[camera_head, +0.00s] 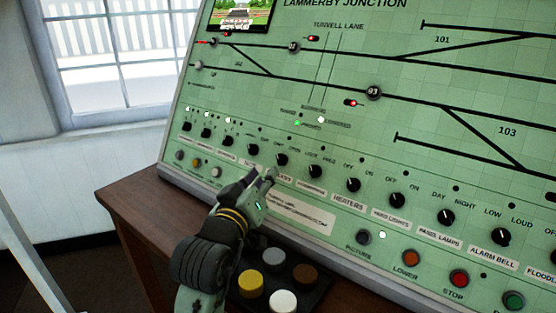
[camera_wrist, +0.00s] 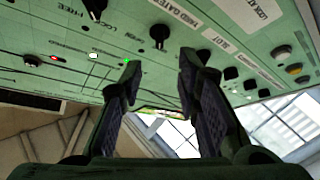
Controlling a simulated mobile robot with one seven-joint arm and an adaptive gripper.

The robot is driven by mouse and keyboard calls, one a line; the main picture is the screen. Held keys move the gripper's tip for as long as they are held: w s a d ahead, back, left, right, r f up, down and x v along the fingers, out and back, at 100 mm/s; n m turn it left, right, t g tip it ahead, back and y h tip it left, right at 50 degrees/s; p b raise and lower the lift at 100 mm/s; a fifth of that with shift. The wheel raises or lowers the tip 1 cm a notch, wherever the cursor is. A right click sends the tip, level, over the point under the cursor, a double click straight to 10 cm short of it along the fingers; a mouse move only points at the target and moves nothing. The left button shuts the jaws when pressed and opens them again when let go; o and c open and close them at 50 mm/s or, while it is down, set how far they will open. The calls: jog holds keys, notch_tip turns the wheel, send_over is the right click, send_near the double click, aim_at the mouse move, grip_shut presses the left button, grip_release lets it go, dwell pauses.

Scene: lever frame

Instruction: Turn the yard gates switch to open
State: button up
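The yard gates switch is a black rotary knob (camera_head: 281,159) in the lower row of the green panel, above a partly hidden label. In the wrist view the same knob (camera_wrist: 159,33) stands beside the "YARD GATES" label, beyond and between my fingertips. Its pointer direction is too small to tell surely. My gripper (camera_head: 261,176) is just below and left of the knob in the head view. In the wrist view my gripper (camera_wrist: 158,72) has its two dark fingers apart with nothing between them. The fingers appear clear of the knob.
The ground frame knob (camera_head: 319,171) is close on the right, and another black knob (camera_head: 253,149) is close on the left. Push buttons (camera_head: 411,258) line the panel's lower edge. A dark box with coloured buttons (camera_head: 251,284) lies below my gripper on the wooden desk (camera_head: 140,205).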

aim_at(278, 156)
jog(key=p+x, duration=0.1)
jog(key=x, duration=0.7)
jog(key=shift+w+d+p, duration=0.1)
jog(key=shift+w+p, duration=0.15)
jog(key=shift+p, duration=0.05)
jog(key=shift+c, duration=0.5)
grip_shut()
